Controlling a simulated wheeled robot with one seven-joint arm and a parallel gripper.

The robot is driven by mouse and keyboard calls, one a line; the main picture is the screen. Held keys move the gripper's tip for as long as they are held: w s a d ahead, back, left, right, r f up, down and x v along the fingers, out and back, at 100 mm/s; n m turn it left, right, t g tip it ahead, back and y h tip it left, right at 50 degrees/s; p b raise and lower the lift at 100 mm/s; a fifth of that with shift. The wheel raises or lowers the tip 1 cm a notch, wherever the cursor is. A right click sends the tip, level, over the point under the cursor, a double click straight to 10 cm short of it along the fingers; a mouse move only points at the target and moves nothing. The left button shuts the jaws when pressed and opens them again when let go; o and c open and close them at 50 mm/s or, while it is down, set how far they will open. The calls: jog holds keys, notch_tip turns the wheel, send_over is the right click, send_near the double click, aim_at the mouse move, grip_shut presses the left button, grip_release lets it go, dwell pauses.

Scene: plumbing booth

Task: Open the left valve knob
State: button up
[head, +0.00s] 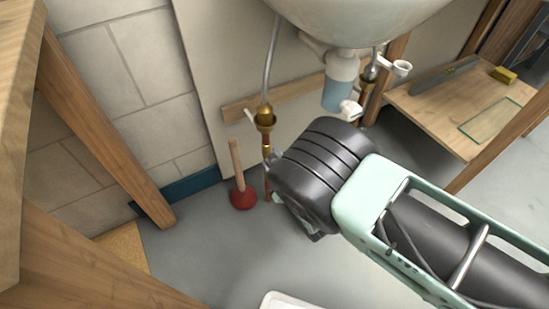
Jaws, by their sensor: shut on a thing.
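The left supply line runs down from the sink as a grey hose to a brass valve fitting (265,120) and a copper pipe below it. A small pale piece sticks out left of this fitting. My gripper (272,172) is at the left end of my arm, beside the copper pipe just below the fitting. Only small parts of its fingers show, as my dark wrist hides the rest. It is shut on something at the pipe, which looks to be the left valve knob. The knob itself is hidden, so its turn cannot be told.
A red plunger (242,196) stands on the floor left of the pipe. The sink (355,18) and its blue-white trap (339,85) hang above my wrist. A wooden shelf (428,108) is at the right. Wooden posts stand at the left.

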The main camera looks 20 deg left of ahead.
jog(key=shift+f+n+p, duration=0.15)
jog(key=shift+n+p, duration=0.3)
jog(key=shift+n, duration=1.85)
jog(key=shift+d, duration=0.1)
jog(key=o, duration=1)
jog(key=p+v, duration=0.6)
jog(key=v, duration=1.1)
jog(key=shift+s, duration=0.25)
